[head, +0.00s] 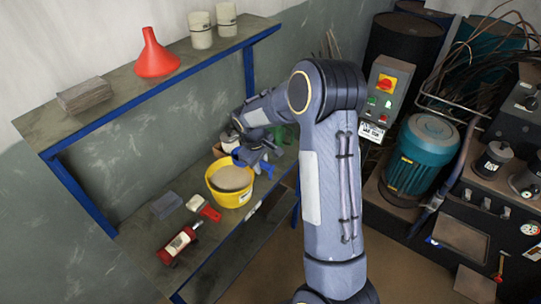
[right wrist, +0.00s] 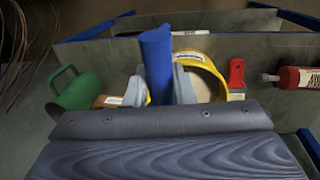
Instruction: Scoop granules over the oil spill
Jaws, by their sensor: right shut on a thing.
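My right gripper (head: 258,158) is over the workbench, beside the yellow bucket. It is shut on a blue scoop (head: 267,166). In the right wrist view the blue scoop (right wrist: 156,62) stands up between the two grey fingertips (right wrist: 158,88); its far end is hidden. The yellow bucket (head: 229,197) holds a pale granular fill (head: 230,178). Its rim also shows in the right wrist view (right wrist: 216,66), partly behind a finger. I cannot make out an oil spill. My left gripper is not in view.
A red bottle (head: 177,246), a red-handled tool (head: 210,212) and grey pads (head: 165,205) lie on the bench (head: 140,240). A green can (right wrist: 78,90) is near the gripper. An upper shelf (head: 110,100) holds a red funnel (head: 153,58). A teal motor (head: 422,155) stands right.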

